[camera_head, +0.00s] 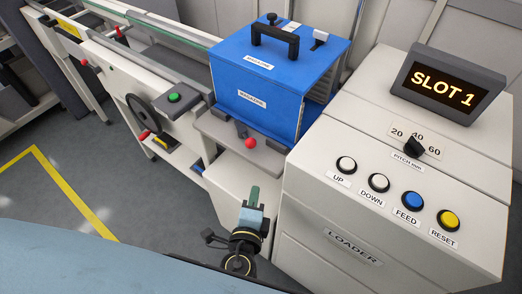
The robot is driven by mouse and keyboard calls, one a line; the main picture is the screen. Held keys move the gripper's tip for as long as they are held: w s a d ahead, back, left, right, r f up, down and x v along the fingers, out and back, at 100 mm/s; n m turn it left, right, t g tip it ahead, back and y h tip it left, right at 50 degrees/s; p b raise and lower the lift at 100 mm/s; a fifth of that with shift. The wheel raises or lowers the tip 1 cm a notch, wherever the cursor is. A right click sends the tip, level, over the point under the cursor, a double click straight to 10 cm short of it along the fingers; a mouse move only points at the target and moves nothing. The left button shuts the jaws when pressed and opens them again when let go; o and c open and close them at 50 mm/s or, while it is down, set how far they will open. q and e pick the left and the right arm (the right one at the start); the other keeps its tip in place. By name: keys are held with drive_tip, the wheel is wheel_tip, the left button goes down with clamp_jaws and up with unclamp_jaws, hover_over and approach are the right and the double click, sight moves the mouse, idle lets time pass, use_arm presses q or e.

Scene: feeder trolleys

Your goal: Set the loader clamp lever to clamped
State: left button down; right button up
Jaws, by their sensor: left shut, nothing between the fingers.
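The clamp lever (242,131) is a short dark lever with a red ball knob (250,143). It sits on the grey ledge in front of the blue magazine box (253,97), and its knob points towards me. I see no label giving its position. My left gripper (254,190) is below the knob in the picture, with its dark green fingers pointing up towards it. The fingers are shut together and empty, and a gap shows between them and the knob. My right gripper is not in view.
The white loader cabinet (345,246) stands at the right with several buttons, a pitch dial (414,147) and a "SLOT 1" display (444,87). A conveyor rail with a black handwheel (144,119) and a green button (174,97) runs left. Floor at the lower left is clear.

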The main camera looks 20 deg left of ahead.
use_arm(q)
drive_tip(key=t, duration=0.2)
approach(261, 158)
wheel_tip(261, 158, up, 3)
drive_tip(key=shift+d+r+y, duration=0.15)
drive_tip(key=shift+y, duration=0.25)
drive_tip(key=shift+w, duration=0.15)
drive_tip(key=w, duration=0.3)
drive_tip(key=w+a, duration=0.1)
drive_tip(key=w, duration=0.2)
drive_tip(key=w+p, duration=0.1)
drive_tip(key=w, duration=0.2)
drive_tip(key=shift+w+a+f, duration=0.3)
drive_tip(key=shift+f, duration=0.05)
